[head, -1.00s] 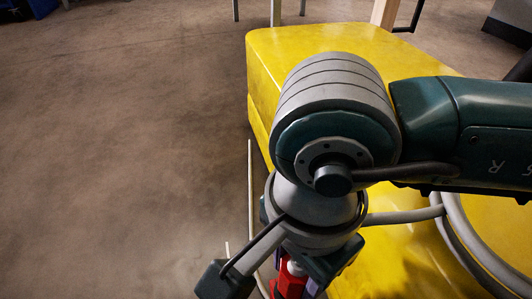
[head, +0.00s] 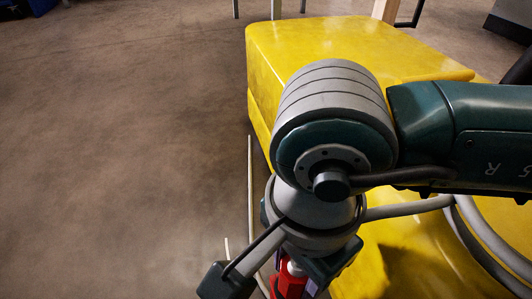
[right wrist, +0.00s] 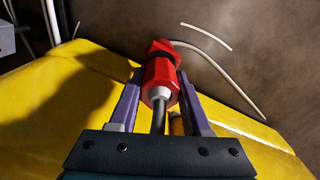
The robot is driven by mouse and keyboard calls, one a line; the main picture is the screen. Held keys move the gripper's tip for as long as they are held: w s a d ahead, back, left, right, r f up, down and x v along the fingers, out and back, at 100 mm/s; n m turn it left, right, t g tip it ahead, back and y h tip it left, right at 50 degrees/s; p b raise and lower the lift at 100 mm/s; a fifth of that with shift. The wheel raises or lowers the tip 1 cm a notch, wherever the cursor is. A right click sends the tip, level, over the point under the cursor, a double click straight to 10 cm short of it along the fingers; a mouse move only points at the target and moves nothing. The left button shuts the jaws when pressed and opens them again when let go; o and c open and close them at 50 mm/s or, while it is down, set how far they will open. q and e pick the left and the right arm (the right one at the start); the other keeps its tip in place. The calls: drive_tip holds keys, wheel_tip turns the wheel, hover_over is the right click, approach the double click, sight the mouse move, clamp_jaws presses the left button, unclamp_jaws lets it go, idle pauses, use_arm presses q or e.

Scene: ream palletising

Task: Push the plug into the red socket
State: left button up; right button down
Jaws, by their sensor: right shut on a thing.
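My right gripper (right wrist: 158,88) has purple fingers shut on the red plug (right wrist: 158,80), which has a pale collar and a grey cable running back toward the wrist. A second red part (right wrist: 162,48), which looks like the red socket, lies directly beyond the plug, in line with it. A dark band lies between them; I cannot tell how far the plug is in. In the head view my right gripper (head: 297,282) is at the bottom edge, partly hidden by its own wrist, with red (head: 290,284) showing between its fingers. My left gripper is not in view.
A large yellow body (head: 330,40) with rounded edges stands under and behind my right arm. A thick grey cable (head: 410,208) loops over it at the right. Thin pale strips (head: 250,190) lie on the brown floor, which is clear at the left.

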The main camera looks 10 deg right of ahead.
drive_tip(key=shift+f, duration=0.55)
drive_tip(key=shift+c, duration=1.4)
unclamp_jaws()
wheel_tip(320, 180, up, 10)
drive_tip(key=p, duration=0.8)
drive_tip(key=shift+f, duration=0.1)
